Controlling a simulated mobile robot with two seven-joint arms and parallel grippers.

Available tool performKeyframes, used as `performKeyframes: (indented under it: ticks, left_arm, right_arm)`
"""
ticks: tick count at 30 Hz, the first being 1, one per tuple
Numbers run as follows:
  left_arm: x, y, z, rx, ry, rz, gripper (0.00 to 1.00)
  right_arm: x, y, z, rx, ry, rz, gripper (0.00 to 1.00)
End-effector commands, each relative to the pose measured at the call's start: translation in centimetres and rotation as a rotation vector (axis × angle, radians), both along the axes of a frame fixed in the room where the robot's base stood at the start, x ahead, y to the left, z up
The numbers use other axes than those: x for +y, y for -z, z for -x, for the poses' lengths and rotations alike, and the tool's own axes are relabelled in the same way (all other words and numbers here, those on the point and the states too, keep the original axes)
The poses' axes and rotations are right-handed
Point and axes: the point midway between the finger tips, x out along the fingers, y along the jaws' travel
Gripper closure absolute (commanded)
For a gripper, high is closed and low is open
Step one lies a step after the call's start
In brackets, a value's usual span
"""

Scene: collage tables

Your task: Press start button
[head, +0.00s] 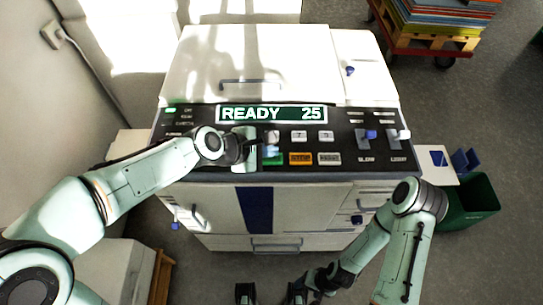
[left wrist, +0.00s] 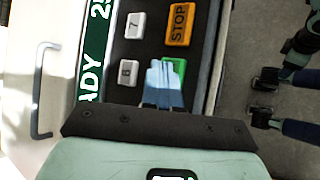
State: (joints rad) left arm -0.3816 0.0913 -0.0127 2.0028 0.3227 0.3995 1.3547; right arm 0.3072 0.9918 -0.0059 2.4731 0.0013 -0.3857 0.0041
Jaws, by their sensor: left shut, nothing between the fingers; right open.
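The green start button (head: 273,161) sits on the dark control panel of a white machine, left of the orange STOP button (head: 300,159). In the left wrist view the green button (left wrist: 178,68) is partly covered by my fingers, so its label is hidden. My left gripper (head: 271,149) is shut and empty, with its pale blue fingertips over the green button; it also shows in the left wrist view (left wrist: 163,80). I cannot tell whether the tips touch it. My right gripper (head: 271,293) is open and empty, low in front of the machine.
The display (head: 272,114) reads READY 25. Grey number keys (head: 299,136), a PAUSE button (head: 329,159) and slider levers (head: 371,134) are close by on the panel. A green bin (head: 468,203) stands at right. A pallet with stacked sheets (head: 440,30) is at the back right.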

Motion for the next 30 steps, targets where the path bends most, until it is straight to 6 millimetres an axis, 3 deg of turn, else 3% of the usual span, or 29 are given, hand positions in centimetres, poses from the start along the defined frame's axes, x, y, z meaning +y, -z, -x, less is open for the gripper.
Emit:
performKeyframes:
  ticks: [30]
  left_arm:
    - [0.0,1.0,0.0,0.000,0.000,0.000,1.00]
  right_arm:
    - [0.0,0.6,0.2,0.002,0.000,0.000,0.32]
